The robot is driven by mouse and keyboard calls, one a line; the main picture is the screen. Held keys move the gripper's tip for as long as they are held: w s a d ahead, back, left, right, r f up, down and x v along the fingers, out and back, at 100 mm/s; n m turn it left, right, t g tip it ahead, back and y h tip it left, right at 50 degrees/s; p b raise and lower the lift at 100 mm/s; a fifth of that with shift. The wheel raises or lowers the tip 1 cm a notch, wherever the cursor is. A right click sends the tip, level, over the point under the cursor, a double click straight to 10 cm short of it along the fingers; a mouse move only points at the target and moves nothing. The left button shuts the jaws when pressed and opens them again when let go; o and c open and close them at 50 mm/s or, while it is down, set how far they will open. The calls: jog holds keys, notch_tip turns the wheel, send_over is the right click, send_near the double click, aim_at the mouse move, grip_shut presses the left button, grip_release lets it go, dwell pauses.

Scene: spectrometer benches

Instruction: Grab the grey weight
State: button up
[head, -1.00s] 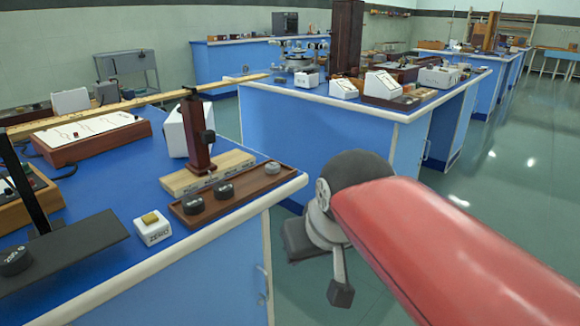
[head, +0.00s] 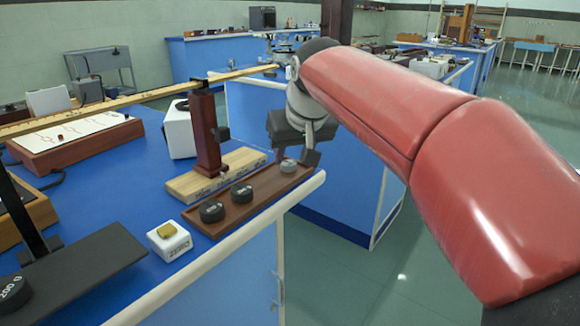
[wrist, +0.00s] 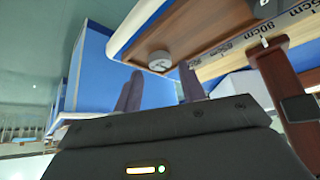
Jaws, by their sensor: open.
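The small grey weight (head: 289,165) sits at the far right end of a brown wooden tray (head: 222,226) near the bench edge. It is lighter than the two dark weights, (head: 212,211) and (head: 242,193), in the same tray. In the wrist view the grey weight (wrist: 160,61) is seen ahead of my gripper (wrist: 161,86), between the two spread fingers and beyond their tips. In the head view my gripper (head: 310,157) is beside the tray's right end, close to the weight and apart from it. The jaws are open and empty. The fingers are partly hidden in the head view.
A wooden upright post (head: 207,130) on a ruled base (head: 196,183) stands just behind the tray. A long metre rule (head: 130,98) runs above the bench. A white ZERO button box (head: 169,240) and a dark 200 g weight (head: 12,292) are at front left.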

aim_at(289, 166)
jog(key=shift+x, duration=1.3)
jog(key=c, duration=0.8)
jog(key=shift+o, duration=0.2)
jog(key=shift+r, duration=0.1)
